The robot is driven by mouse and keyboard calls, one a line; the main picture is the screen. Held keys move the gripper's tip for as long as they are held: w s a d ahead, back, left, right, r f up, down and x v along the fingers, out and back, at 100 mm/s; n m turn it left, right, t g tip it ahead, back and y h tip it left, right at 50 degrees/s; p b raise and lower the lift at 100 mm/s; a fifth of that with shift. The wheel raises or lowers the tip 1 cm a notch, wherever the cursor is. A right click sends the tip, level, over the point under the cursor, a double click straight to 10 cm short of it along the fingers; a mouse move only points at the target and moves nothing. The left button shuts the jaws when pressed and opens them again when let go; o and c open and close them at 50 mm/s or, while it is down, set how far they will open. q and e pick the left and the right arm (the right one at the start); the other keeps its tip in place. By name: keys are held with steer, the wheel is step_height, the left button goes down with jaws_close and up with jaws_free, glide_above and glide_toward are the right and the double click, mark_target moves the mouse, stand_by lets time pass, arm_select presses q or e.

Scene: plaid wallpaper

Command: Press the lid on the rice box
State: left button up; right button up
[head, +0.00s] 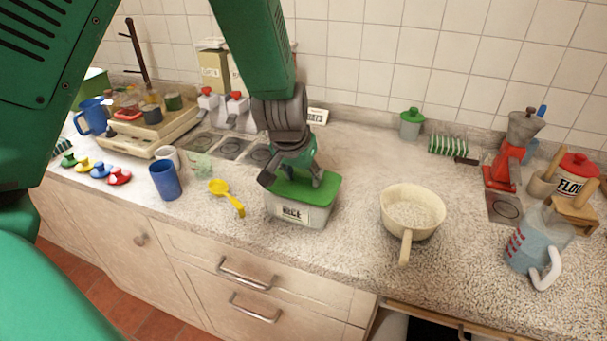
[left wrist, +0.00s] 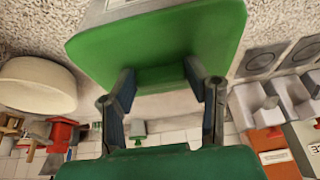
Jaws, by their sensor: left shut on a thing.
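The rice box (head: 292,213) is a pale grey container with a RICE label, standing near the counter's front edge. Its green lid (head: 318,191) lies on top of it; whether it is fully seated cannot be told. My left gripper (head: 295,180) points down from above with its fingers at the lid, shut on it. In the left wrist view the lid (left wrist: 160,35) fills the top, and my left gripper's fingers (left wrist: 160,78) meet it. The lid's grasped part is mostly hidden. My right gripper is not in view.
A cream pan (head: 385,203) stands to the right, its handle toward the front. A yellow scoop (head: 225,192) and a blue cup (head: 166,180) are at the left. A measuring jug (head: 535,240) and red coffee maker (head: 505,160) stand further right.

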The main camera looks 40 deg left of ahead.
arm_select(q)
steer(key=shift+a+f, duration=0.1)
steer(key=shift+a, duration=0.45)
steer(key=shift+s+a+f, duration=0.1)
steer(key=shift+a+f, duration=0.05)
steer(key=shift+a, duration=0.35)
steer(key=shift+d+r, duration=0.25)
steer(key=shift+d, duration=0.65)
steer(key=shift+d+r+p, duration=0.1)
steer(key=shift+d+p, duration=0.1)
steer(key=shift+p, duration=0.15)
steer(key=shift+a, duration=0.4)
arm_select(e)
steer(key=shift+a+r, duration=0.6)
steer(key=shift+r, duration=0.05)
arm_select(q)
steer(key=shift+d, duration=0.1)
steer(key=shift+d, duration=0.3)
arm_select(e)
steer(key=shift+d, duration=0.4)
arm_select(q)
steer(key=shift+a, duration=0.1)
steer(key=shift+a+f, duration=0.3)
steer(key=shift+a, duration=0.3)
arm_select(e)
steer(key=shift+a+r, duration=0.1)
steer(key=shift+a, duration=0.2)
